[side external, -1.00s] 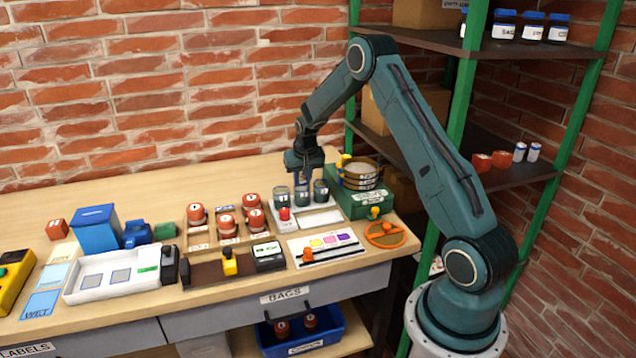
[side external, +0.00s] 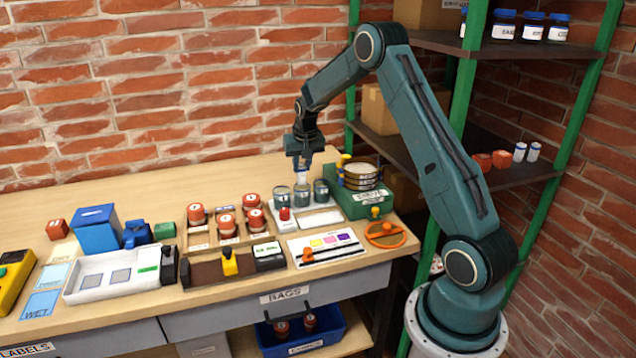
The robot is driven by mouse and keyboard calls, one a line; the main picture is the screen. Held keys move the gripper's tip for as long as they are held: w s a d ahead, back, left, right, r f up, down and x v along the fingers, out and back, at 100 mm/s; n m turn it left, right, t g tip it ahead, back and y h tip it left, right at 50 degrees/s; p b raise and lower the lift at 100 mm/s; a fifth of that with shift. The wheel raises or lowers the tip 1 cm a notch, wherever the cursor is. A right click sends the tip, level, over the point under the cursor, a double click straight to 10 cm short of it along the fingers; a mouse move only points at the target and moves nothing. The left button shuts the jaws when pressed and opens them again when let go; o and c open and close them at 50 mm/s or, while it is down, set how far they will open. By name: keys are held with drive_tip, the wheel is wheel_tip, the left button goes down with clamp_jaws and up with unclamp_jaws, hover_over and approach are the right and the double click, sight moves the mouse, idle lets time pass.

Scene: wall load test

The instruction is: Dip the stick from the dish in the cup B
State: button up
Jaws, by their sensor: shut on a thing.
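My gripper (side external: 302,165) is above a row of three grey-green cups: a left cup (side external: 281,197), a middle cup (side external: 301,195) and a right cup (side external: 321,190). Their letters are too small to read, so I cannot tell which is cup B. My gripper is shut on a thin pale stick (side external: 301,176), which points down over the middle cup. I cannot tell whether its lower end is inside the cup or behind its rim. I cannot make out the dish for certain.
The cups stand on a white base with a red button (side external: 285,213). A green stand with stacked sieves (side external: 361,180) is close at right. A colour-strip card (side external: 327,247) lies in front, and small red-lidded jars (side external: 228,224) stand left. The bench behind the cups is clear.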

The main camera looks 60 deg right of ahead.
drive_tip(key=shift+r, duration=1)
